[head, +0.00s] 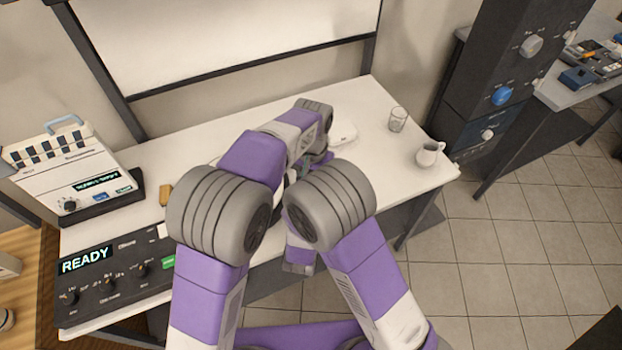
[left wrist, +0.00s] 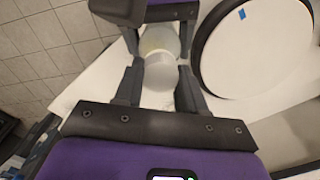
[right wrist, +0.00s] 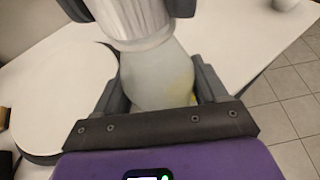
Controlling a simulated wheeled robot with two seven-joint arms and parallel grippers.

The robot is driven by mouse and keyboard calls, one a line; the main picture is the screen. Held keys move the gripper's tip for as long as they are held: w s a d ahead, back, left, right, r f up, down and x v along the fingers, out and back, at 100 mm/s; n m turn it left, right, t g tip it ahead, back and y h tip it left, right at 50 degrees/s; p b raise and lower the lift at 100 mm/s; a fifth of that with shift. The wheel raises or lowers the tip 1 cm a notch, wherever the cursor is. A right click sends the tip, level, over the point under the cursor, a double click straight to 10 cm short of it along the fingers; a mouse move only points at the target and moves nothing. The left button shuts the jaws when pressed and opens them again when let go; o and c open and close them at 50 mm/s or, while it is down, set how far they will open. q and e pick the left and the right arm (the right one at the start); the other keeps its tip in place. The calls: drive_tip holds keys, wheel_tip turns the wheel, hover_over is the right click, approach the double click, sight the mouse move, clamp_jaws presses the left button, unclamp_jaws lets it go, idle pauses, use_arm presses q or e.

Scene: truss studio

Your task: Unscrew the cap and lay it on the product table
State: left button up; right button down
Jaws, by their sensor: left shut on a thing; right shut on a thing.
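A pale, translucent bottle (right wrist: 158,78) with some yellow on it stands out in the right wrist view. My right gripper (right wrist: 160,92) is shut around its body. A white ribbed cap (right wrist: 140,22) sits at the bottle's end, against it as far as I can see. My left gripper (left wrist: 160,78) is shut on the cap, which shows white between its fingers in the left wrist view (left wrist: 158,73). A round white table with a dark rim (left wrist: 207,85) lies beside the grippers.
A slate-like unit (head: 70,165) and a control panel reading READY (head: 115,275) stand at left. A dark equipment tower (head: 505,75) stands beyond.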

use_arm(q)
drive_tip(key=shift+n, duration=0.7)
drive_tip(key=shift+r, duration=0.2)
drive_tip(key=shift+r, duration=0.9)
